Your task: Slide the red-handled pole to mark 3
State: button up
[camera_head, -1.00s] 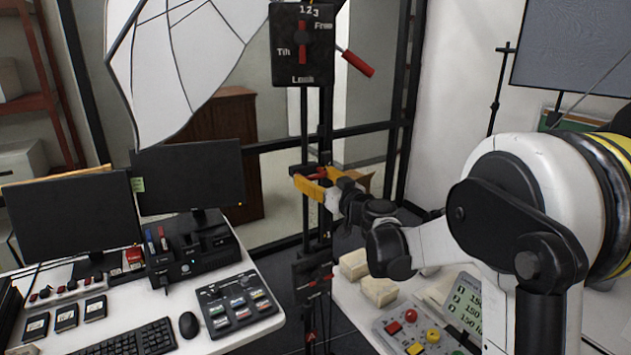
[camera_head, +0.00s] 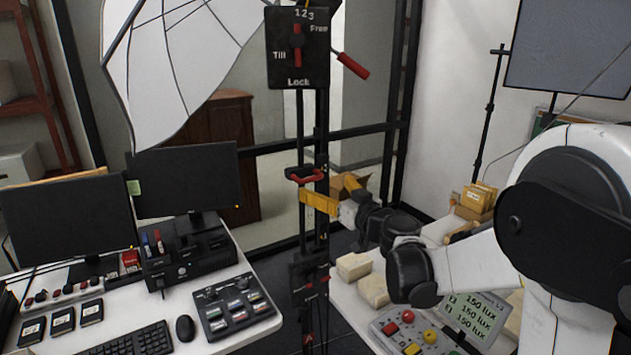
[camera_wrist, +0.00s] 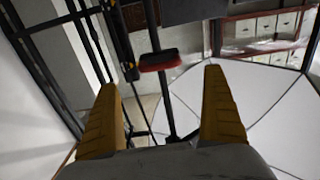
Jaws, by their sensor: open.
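A dark vertical pole (camera_head: 321,135) stands on a stand in the middle of the head view. A red handle (camera_head: 306,176) sticks out from it at mid height. The same red handle shows in the wrist view (camera_wrist: 160,60), beyond and between my fingertips. My gripper (camera_head: 327,192) is open, with yellow fingers just below and beside the handle; I see no grip on it. Its fingers spread wide in the wrist view (camera_wrist: 160,77). A black panel (camera_head: 282,48) at the pole's top bears "1 2 3", "Free", "Tilt" and "Lock", with a red lever (camera_head: 297,45).
Another red-gripped lever (camera_head: 352,66) juts right of the panel. A white umbrella (camera_head: 170,60) hangs at the left. A desk with monitors (camera_head: 187,176) stands left; a table with pale blocks (camera_head: 373,290) and a button box (camera_head: 408,330) stands right.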

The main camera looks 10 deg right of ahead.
jog(key=v, duration=0.5)
jog(key=s+a+f+g+b, duration=0.1)
jog(key=s+a+f+g, duration=0.3)
jog(key=s, duration=0.3)
jog(key=s+a+f+g+b, duration=0.25)
jog(key=s+a, duration=0.25)
jog(key=s, duration=0.3)
jog(key=s+d+f+m+g+h, duration=0.1)
jog(key=s+d+f+g+h, duration=0.1)
jog(key=s, duration=0.5)
jog(key=s+d+f+m+g+h, duration=0.1)
jog(key=s+d+f+m+h, duration=0.1)
jog(key=s+f, duration=0.5)
jog(key=shift+s+d+f+m+g+h+b, duration=0.25)
jog(key=shift+s+d+m+g+h+b, duration=0.1)
jog(key=shift+s+d+h, duration=0.55)
jog(key=shift+w, duration=0.2)
